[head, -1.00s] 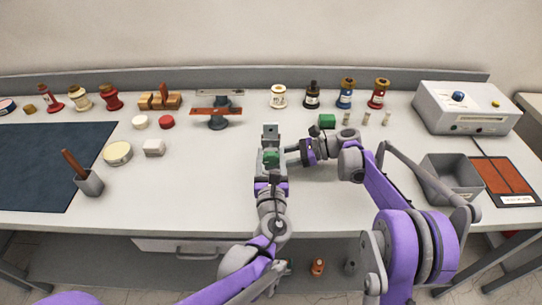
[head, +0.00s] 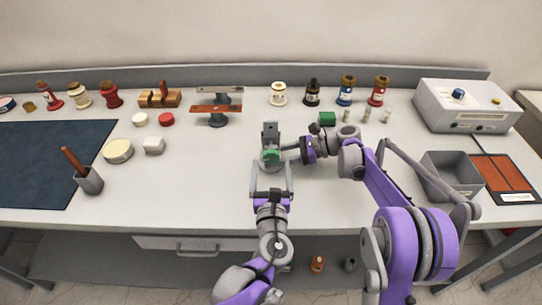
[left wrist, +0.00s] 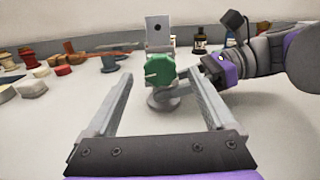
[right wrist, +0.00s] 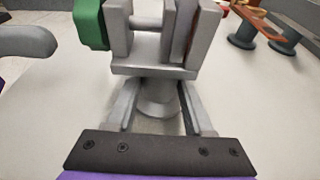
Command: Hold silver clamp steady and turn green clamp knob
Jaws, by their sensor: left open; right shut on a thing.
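The silver clamp (head: 270,132) stands upright on a round base at the middle of the table. Its green knob (head: 270,156) faces my left arm, and it shows in the left wrist view (left wrist: 160,71) too. My left gripper (head: 271,166) is open, with its two fingers spread on either side of the knob and apart from it. My right gripper (right wrist: 158,98) comes from the right and is shut on the silver clamp, with its fingers around the post below the jaw block. The fingertips are partly hidden under that block.
A grey bin (head: 452,176) is at the right.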

